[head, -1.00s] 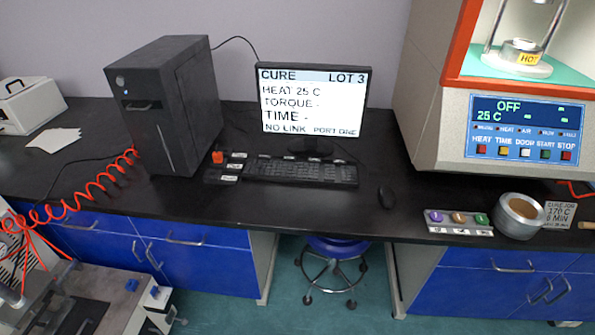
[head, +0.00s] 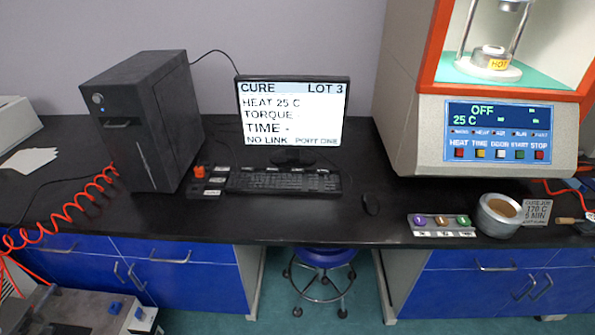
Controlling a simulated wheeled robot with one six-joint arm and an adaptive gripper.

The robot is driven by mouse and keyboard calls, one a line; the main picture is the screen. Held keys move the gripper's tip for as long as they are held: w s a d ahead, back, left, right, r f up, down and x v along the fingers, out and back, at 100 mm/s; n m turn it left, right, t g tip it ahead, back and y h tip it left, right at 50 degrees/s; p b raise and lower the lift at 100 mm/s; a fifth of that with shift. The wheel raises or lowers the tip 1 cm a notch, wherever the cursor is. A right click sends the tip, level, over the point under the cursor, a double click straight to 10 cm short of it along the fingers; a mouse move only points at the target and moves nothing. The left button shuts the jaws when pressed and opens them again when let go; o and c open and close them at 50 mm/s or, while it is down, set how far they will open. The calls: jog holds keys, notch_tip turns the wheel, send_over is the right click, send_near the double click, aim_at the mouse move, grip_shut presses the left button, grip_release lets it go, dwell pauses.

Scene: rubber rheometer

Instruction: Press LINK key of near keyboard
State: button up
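A black keyboard (head: 283,181) lies on the black bench in front of a monitor (head: 292,112). The monitor reads CURE, LOT 3, HEAT 25 C and NO LINK. Small labels stand along the keyboard's back edge, too small to read. Left of the keyboard is a small dark pad with a red-orange button (head: 199,171) and light labels, also unreadable. I cannot tell which key is the LINK key. My gripper is not in view.
A black computer tower (head: 140,120) stands left of the keyboard, with a coiled red hose (head: 62,215) beyond it. A blue stool (head: 320,257) is below.

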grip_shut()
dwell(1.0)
